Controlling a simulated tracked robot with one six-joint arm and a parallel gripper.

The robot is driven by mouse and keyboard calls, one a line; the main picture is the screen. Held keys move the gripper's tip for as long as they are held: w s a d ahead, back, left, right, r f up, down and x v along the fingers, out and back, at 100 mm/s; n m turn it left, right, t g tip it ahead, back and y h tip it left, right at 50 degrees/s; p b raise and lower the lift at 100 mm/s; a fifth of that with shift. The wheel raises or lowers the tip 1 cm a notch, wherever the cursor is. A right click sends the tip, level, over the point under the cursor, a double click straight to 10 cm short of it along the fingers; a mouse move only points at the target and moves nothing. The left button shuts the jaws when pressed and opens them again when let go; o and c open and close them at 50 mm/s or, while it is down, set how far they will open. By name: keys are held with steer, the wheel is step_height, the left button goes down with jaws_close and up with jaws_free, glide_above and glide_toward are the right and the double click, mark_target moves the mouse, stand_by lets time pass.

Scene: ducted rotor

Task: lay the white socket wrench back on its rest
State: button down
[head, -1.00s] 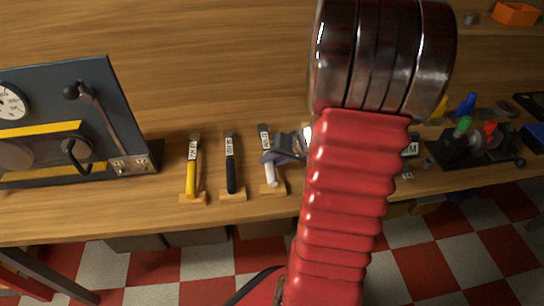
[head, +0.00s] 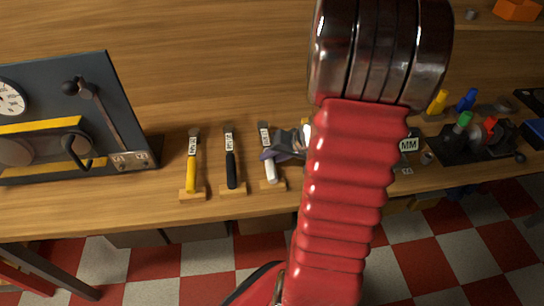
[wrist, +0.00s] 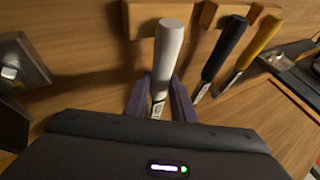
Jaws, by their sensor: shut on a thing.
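The white socket wrench (head: 270,174) lies along its wooden rest (head: 265,186) in the head view, its handle pointing to the table's front edge. My gripper (head: 274,153) is shut on it just behind the handle. In the wrist view the white handle (wrist: 168,45) stands out beyond the purple fingers of my gripper (wrist: 160,98), which are on both sides of the wrench. The handle's end overlaps the rest block (wrist: 137,20); I cannot tell whether it touches. The wrench's socket end is hidden by my gripper in the wrist view.
A black-handled wrench (head: 231,172) and a yellow-handled wrench (head: 191,175) lie on their own rests to the left. A dark panel with a lever (head: 75,105) stands further left. Several coloured tools (head: 466,102) stand at the right.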

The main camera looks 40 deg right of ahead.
steer(key=c, duration=1.4)
jaws_free()
steer(key=v, duration=1.3)
steer(key=shift+s+r, duration=0.25)
steer(key=shift+r, duration=0.05)
steer(key=w+a+r+n+g+y, duration=0.1)
steer(key=w+a+r+n, duration=0.1)
steer(key=a, duration=0.6)
steer(key=w+a+r+n+g, duration=0.1)
steer(key=w+a+r+n, duration=0.1)
steer(key=a, duration=0.5)
steer(key=s+a+r+n+h, duration=0.1)
steer(key=s+a+r+n, duration=0.1)
steer(key=a, duration=0.4)
steer(key=s+a+r+n+h, duration=0.1)
steer(key=s+a+r+n, duration=0.1)
steer(key=a, duration=0.5)
steer(key=shift+s+a+r+h, duration=0.4)
steer(key=shift+s+r, duration=0.4)
steer(key=shift+s, duration=0.15)
